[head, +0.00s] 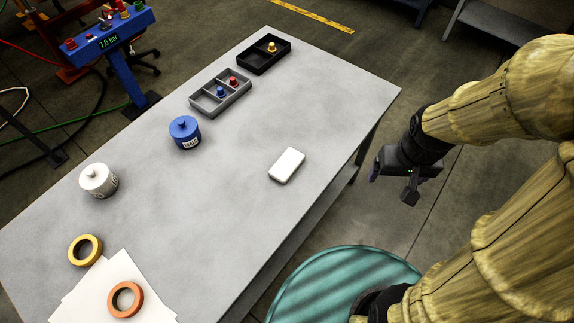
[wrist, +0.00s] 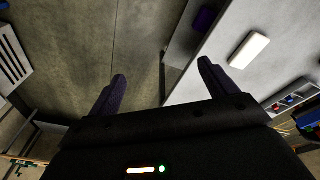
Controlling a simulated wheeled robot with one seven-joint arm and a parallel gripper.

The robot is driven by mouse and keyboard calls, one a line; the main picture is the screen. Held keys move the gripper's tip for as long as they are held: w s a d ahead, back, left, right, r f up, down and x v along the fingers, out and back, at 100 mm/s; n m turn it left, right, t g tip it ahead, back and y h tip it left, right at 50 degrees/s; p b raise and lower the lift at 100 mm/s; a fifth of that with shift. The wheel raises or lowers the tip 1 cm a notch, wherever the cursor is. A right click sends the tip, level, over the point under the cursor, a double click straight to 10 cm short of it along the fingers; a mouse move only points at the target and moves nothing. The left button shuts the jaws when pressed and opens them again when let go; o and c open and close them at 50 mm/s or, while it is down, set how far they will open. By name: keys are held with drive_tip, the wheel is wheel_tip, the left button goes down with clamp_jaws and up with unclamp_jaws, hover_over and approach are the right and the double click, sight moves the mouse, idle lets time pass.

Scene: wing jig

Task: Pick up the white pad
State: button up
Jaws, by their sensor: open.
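The white pad (head: 287,165) is a small rounded block lying flat on the grey table (head: 240,190), near its right edge. It also shows in the wrist view (wrist: 249,50), at the upper right beyond the right finger. My gripper (head: 392,186) is to the right of the table, off its edge and apart from the pad. In the wrist view my gripper (wrist: 162,84) has its two dark purple fingers spread wide, with nothing but floor and the table edge between them.
A blue jar (head: 185,133), a white jar (head: 98,180), a grey divided tray (head: 220,94) and a black tray (head: 264,54) stand on the table. Yellow tape (head: 85,237) and orange tape (head: 112,303) lie at the near left. The tabletop around the pad is clear.

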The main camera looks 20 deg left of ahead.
drive_tip(key=a+f+n+h+b, duration=0.2)
drive_tip(key=a+f+n+h, duration=0.1)
drive_tip(key=a+f+n, duration=0.4)
drive_tip(key=a+f+n+h+b, duration=0.25)
drive_tip(key=a+f+n, duration=0.25)
drive_tip(key=a+n, duration=0.45)
drive_tip(key=s+a+f+n+t, duration=0.1)
drive_tip(key=s+a+n+t, duration=0.1)
drive_tip(key=a, duration=0.4)
drive_tip(key=s+a+f+n+t+y+b, duration=0.1)
drive_tip(key=s+a+f+n+t, duration=0.1)
drive_tip(key=a+n+t, duration=0.3)
drive_tip(key=s+a+f+n+t, duration=0.2)
drive_tip(key=a+n+t, duration=0.2)
drive_tip(key=a+n, duration=0.2)
drive_tip(key=shift+s+a+n, duration=0.2)
drive_tip(key=shift+a+n, duration=0.05)
drive_tip(key=shift+a, duration=0.1)
approach(281, 169)
drive_tip(key=p+x, duration=0.1)
drive_tip(key=x, duration=0.4)
drive_tip(key=shift+w, duration=0.1)
drive_tip(key=shift+w, duration=0.1)
